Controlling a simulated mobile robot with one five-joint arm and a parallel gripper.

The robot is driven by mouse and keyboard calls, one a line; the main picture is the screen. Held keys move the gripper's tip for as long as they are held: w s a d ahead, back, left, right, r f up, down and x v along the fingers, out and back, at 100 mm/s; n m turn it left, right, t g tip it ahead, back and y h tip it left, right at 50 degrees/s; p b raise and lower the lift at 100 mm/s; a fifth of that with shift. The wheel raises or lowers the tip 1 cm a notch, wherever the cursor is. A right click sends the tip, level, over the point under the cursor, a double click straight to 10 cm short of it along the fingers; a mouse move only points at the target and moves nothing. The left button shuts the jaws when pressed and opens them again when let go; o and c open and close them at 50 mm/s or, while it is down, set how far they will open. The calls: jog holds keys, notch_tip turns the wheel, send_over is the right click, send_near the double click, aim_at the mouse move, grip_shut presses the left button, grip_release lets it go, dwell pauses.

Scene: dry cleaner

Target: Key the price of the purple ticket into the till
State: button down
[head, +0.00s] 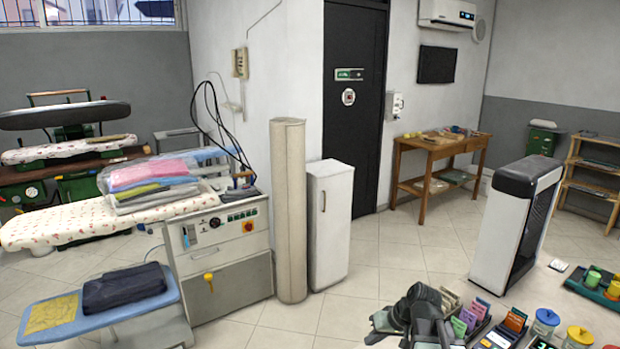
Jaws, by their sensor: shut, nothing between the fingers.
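A purple ticket (459,326) stands upright in a row of coloured tickets at the bottom right, just right of my gripper (428,318). My gripper is dark grey, shut and empty; its fingertips are hard to make out. A dark device with pale keys (496,340), perhaps the till, shows at the bottom edge right of the tickets. A small dark display with green digits (541,343) is beside it, cut off by the frame. The writing on the purple ticket is too small to read.
An orange ticket (515,319) stands in a holder behind the keys. Blue-lidded (546,317) and yellow-lidded (579,336) jars are close on the right. A white and black upright unit (513,222) stands behind. Open tiled floor (400,255) lies beyond.

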jog(key=s+a+f+n+g+h, duration=0.1)
jog(key=s+a+f+g+h, duration=0.1)
jog(key=s+a, duration=0.4)
jog(key=s+d+m+g+h, duration=0.1)
jog(key=s+d+f+m+h, duration=0.1)
jog(key=s+d, duration=0.1)
jog(key=shift+g, duration=0.4)
